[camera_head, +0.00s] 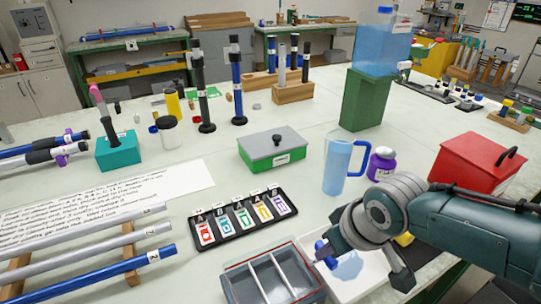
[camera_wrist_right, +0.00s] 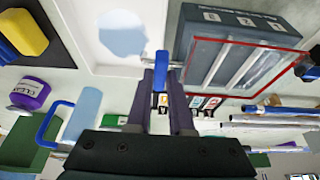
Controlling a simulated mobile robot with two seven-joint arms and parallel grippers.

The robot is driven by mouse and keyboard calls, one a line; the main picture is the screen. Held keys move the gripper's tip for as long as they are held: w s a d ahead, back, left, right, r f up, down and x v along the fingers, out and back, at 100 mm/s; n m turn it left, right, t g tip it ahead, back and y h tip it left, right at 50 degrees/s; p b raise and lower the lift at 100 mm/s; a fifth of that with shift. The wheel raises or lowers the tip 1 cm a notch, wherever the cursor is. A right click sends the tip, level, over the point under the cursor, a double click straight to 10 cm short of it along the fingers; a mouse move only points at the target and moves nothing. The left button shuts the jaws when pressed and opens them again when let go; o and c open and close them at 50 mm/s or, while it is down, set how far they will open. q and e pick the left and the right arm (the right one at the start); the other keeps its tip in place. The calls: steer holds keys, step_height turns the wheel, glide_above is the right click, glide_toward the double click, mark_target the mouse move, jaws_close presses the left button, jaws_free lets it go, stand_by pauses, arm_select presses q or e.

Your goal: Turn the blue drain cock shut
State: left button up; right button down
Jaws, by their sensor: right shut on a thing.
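My right gripper (camera_wrist_right: 162,80) is shut on the lever. In the head view my right gripper (camera_head: 329,246) reaches down to it from the right, and its wrist hides part of the tray. A pale blue patch of liquid (camera_wrist_right: 122,34) lies in the tray. How far the cock is turned cannot be told. My left gripper is in neither view.
A grey divided box (camera_head: 232,287) stands close to the left of the cock. A black card holder (camera_head: 238,228) lies farther left.

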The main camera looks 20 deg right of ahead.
steer(key=c, duration=0.8)
jaws_free()
steer(key=p+v, duration=0.5)
steer(key=v, duration=0.5)
